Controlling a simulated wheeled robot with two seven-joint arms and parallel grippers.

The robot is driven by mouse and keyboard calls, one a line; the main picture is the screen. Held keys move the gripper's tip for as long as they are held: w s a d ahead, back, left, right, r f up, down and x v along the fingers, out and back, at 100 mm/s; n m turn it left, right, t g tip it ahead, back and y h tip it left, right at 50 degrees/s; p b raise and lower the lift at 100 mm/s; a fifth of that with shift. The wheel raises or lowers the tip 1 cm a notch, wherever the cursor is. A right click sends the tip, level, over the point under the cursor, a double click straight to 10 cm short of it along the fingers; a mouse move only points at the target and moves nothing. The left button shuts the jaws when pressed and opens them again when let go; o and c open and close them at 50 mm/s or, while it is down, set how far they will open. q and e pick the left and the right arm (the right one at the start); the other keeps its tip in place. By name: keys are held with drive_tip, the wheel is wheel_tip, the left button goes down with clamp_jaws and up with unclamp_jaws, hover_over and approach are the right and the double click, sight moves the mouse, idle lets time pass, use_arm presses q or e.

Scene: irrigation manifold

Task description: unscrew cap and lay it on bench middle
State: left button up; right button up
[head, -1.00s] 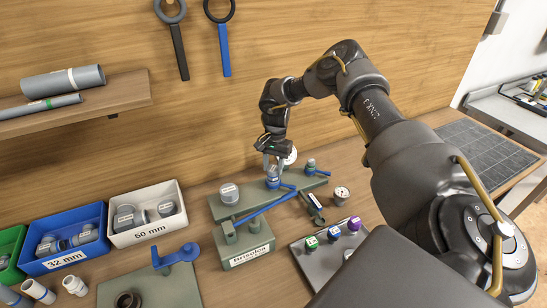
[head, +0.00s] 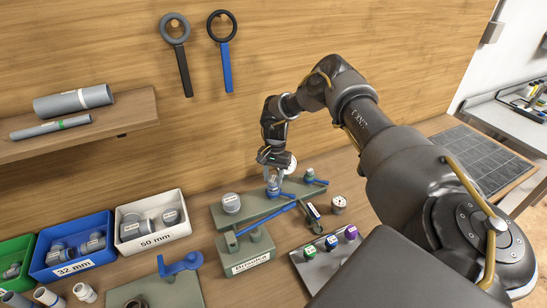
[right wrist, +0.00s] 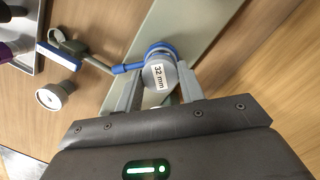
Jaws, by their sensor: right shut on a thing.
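A grey round cap labelled 32 mm (right wrist: 160,72) sits at the upper middle of the right wrist view, with a blue collar and blue lever (right wrist: 130,68) beside it. My right gripper (head: 272,178) is shut on this cap, with one finger on each side of it, above the green manifold plate (head: 240,211). In the head view the fingers mostly hide the cap, and the blue lever (head: 288,195) shows below them. Whether the cap is still seated cannot be told. The wooden bench (head: 379,232) is under the manifold. My left gripper is not in view.
Another grey cap (head: 231,202) stands on the plate's left end, and a second blue-levered valve (head: 310,177) at its right. A small grey fitting (head: 339,204) and a tray (head: 318,266) with coloured caps lie to the right. Bins (head: 147,244) stand left.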

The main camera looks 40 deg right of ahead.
sight(273, 178)
drive_tip(key=shift+s+a+f, duration=0.2)
drive_tip(key=shift+s, duration=0.1)
drive_tip(key=o, duration=1.2)
drive_tip(key=shift+w+r, duration=0.1)
drive_tip(key=shift+r, duration=0.1)
drive_tip(key=shift+c, duration=0.2)
drive_tip(key=shift+o, duration=1.2)
drive_tip(key=shift+d, duration=0.1)
drive_tip(key=shift+w, duration=0.1)
wheel_tip(273, 178, up, 3)
drive_tip(key=p, duration=0.3)
drive_tip(key=shift+r+p, duration=0.4)
drive_tip(key=shift+r, duration=0.7)
